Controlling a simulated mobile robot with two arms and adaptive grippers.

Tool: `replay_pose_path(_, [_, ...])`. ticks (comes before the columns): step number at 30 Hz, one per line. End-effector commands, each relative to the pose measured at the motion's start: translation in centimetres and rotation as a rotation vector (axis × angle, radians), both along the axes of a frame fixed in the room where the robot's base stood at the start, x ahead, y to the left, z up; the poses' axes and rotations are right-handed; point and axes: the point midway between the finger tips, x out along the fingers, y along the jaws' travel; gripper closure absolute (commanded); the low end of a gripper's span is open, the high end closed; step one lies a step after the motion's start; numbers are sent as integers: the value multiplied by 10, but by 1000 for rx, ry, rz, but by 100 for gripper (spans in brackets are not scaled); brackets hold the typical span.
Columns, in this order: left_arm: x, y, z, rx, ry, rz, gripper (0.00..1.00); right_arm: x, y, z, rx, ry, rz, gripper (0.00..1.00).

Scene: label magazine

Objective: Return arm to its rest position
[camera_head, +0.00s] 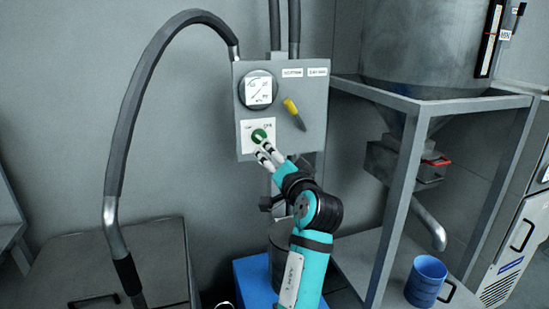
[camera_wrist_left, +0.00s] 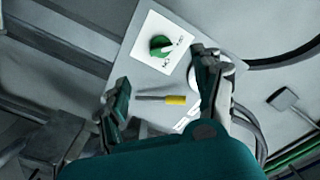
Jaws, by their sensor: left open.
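My left arm is teal and black and reaches up from the bottom middle of the head view. Its gripper (camera_head: 264,150) is in front of the lower part of a grey control panel (camera_head: 285,135), just below a green knob (camera_head: 258,136). In the left wrist view the gripper (camera_wrist_left: 160,88) is open, its two fingers spread apart with nothing between them touching either one. The green knob (camera_wrist_left: 160,44) shows there beyond the fingers on its white plate, clear of both. My right gripper does not show in either view.
The panel also bears a round gauge (camera_head: 258,90) and a yellow-handled lever (camera_head: 293,112). A grey metal frame (camera_head: 400,200) under a hopper (camera_head: 425,45) stands to the right, with a blue cup (camera_head: 426,280) below. A thick hose (camera_head: 125,130) arches on the left.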

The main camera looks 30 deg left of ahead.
Motion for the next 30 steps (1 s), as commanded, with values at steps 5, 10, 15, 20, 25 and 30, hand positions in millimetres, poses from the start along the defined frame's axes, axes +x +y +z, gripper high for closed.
replay_pose_path(5, [0,0,0,0,0,0,32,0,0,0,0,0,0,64])
replay_pose_path(10, [0,0,0,0,0,0,32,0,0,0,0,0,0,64])
replay_pose_path(15, [-6,2,-33,-47,33,-20,32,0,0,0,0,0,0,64])
replay_pose_path(20, [-37,-1,-129,-203,138,-91,32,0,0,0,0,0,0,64])
replay_pose_path(25, [-102,-23,-240,-426,309,-187,32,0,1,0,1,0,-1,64])
replay_pose_path(30, [-184,-57,-318,-638,502,-269,32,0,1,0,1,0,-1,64])
